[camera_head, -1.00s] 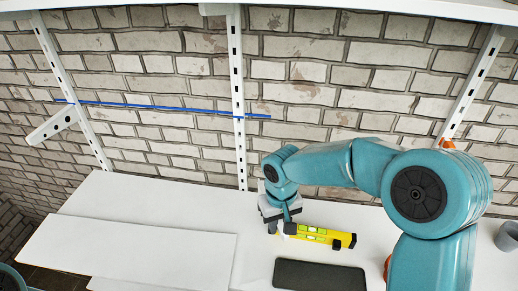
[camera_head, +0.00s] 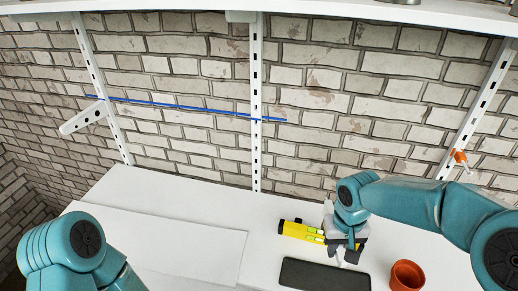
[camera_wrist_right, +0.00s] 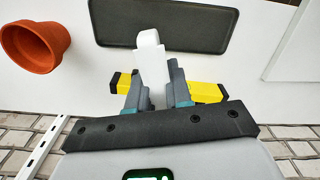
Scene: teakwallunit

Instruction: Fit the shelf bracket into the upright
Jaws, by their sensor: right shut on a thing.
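My right gripper (camera_head: 345,243) is shut on a white bracket (camera_wrist_right: 150,58), low over the worktop. In the right wrist view the bracket stands out between the fingers (camera_wrist_right: 157,88), with a rounded end; its rear part is hidden. In the head view the gripper hides most of it. The middle upright (camera_head: 256,120) is a white slotted strip on the brick wall, apart from the held bracket. The left upright (camera_head: 103,90) carries another white bracket (camera_head: 83,117). The right upright (camera_head: 478,110) has an orange clip (camera_head: 460,157). My left gripper is out of view.
A yellow level (camera_head: 302,231) lies beside and partly behind the right gripper. A black tray (camera_head: 325,275) and terracotta pot (camera_head: 407,276) are close by. A white board (camera_head: 160,240) lies left. A blue line (camera_head: 190,106) crosses the wall at the left and middle uprights.

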